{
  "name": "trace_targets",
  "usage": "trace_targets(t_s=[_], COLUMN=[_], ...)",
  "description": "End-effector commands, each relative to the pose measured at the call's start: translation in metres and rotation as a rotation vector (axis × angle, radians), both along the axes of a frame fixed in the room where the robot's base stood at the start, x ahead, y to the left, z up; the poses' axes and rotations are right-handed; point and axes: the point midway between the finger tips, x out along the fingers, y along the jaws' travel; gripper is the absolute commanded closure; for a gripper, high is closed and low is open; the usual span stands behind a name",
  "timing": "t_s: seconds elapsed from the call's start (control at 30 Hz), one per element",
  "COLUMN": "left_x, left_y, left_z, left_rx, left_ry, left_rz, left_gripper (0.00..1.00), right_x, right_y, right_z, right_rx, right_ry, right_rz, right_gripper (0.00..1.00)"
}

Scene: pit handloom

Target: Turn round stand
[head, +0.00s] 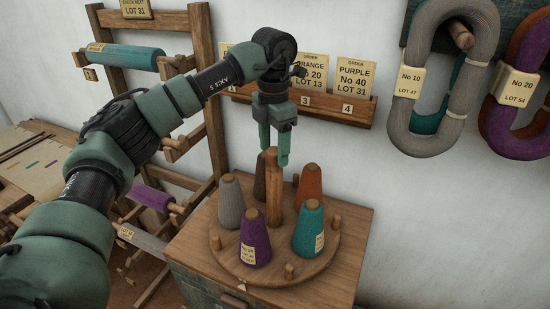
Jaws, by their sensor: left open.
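The round stand (225,243) is a wooden disc with a central post (273,200) and several short pegs, on top of a wooden cabinet. It bears a grey cone (231,202), a purple cone (255,238), a teal cone (308,230), an orange cone (309,184) and a dark brown cone (260,182) partly hidden behind the post. My left gripper (274,158) points down at the top of the central post, its fingers open. From this view I cannot tell whether the fingers touch the post. My right gripper is not in view.
The cabinet top (352,225) has a bare strip at the right. A card rack (330,108) with order cards is on the wall behind. Yarn hanks (433,110) hang at the right. A wooden frame (203,80) with spools stands at the left.

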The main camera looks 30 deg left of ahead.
Motion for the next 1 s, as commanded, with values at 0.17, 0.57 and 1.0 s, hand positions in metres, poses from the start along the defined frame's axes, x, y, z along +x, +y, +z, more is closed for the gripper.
trace_targets(t_s=[0.17, 0.57, 1.0], left_x=[-0.001, 0.0, 0.0], left_y=[0.001, 0.0, 0.0], left_z=[-0.026, -0.045, -0.045], left_rx=[0.001, 0.001, 0.0], left_ry=[0.003, 0.0, 0.0], left_rz=[0.001, 0.0, 0.0], left_gripper=[0.4, 0.4, 1.0], right_x=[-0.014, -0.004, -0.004], right_y=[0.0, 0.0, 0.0], right_z=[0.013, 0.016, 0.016], right_rx=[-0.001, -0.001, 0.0], right_ry=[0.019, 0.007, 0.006], right_rz=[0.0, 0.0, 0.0], right_gripper=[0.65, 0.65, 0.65])
